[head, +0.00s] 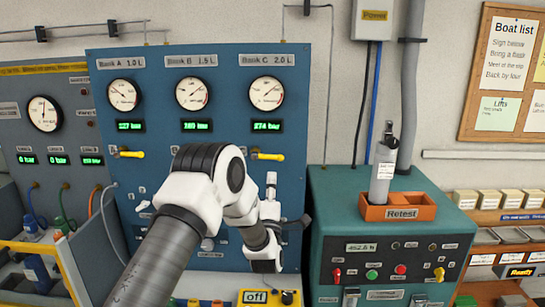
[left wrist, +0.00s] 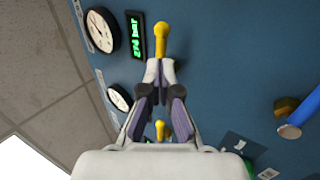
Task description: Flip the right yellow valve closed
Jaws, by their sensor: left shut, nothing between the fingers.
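The right yellow valve (head: 268,156) sits under the Bank C gauge on the blue panel (head: 300,120). Its handle lies horizontal, pointing right, like the left yellow valve (head: 130,154). My left gripper (head: 271,180) is just below the right valve, its fingers shut and empty. In the left wrist view, the right valve's yellow handle (left wrist: 161,38) is just beyond the fingertips (left wrist: 160,68); I cannot tell whether they touch. Another yellow handle (left wrist: 160,131) shows farther back between the finger links. My left arm hides the middle valve in the head view. My right gripper is not in view.
The Bank C display (head: 267,126) reads 274 bar. A green Retest cabinet (head: 330,215) stands to the right, with an orange tray (head: 398,213) holding a grey cylinder (head: 383,170). A yellow rail (head: 30,246) is at the left. A blue-handled fitting (left wrist: 297,122) projects from the panel.

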